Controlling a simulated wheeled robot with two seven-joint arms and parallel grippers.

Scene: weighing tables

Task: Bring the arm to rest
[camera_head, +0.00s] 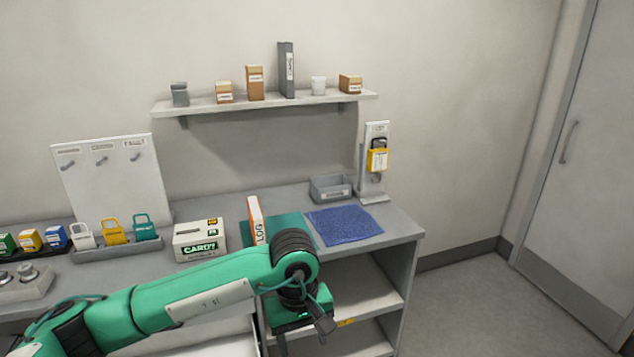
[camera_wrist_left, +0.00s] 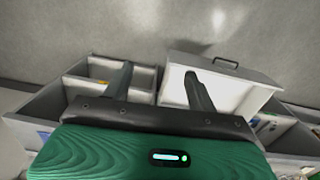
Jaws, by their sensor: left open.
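My left arm (camera_head: 200,300) is green with dark joints and reaches in from the left across the front of the counter. My left gripper (camera_head: 304,334) hangs at the front of the shelf unit, below the counter top. In the left wrist view its two dark fingers (camera_wrist_left: 158,84) are spread apart, with nothing between them. An open drawer (camera_wrist_left: 222,90) with a pale inside and a dark handle lies beyond the fingers. My right gripper shows in neither view.
The grey counter (camera_head: 400,230) holds a card box (camera_head: 200,240), an orange-and-white log binder (camera_head: 256,220), a blue mat (camera_head: 343,224), a grey bin (camera_head: 331,188) and a padlock tray (camera_head: 118,248). Open shelves (camera_head: 372,290) stand beside the gripper. Floor (camera_head: 480,310) at right is clear.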

